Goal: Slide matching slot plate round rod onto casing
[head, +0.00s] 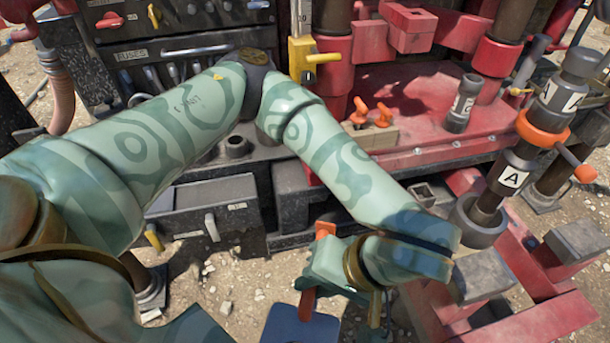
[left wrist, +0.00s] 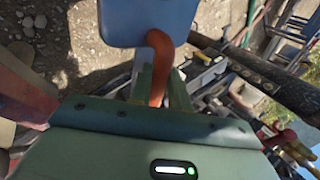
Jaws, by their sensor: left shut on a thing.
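My left gripper (head: 318,275) is low in the middle of the head view, shut on the orange handle (head: 325,230) of a blue plate (head: 304,327). In the left wrist view the orange handle (left wrist: 159,62) runs between the fingers to the blue plate (left wrist: 150,18). No slot or letter shows on the visible part of the plate. The dark rod and casing stack (head: 512,178) marked A stands tilted in the picture at the right, with an orange clamp (head: 543,130) around it. The plate is well apart from it, to its lower left. My right gripper is not in view.
A red base frame (head: 530,310) with grey blocks stands at the lower right. A grey drawer (head: 205,215) juts out at the left. Gravelly ground lies below.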

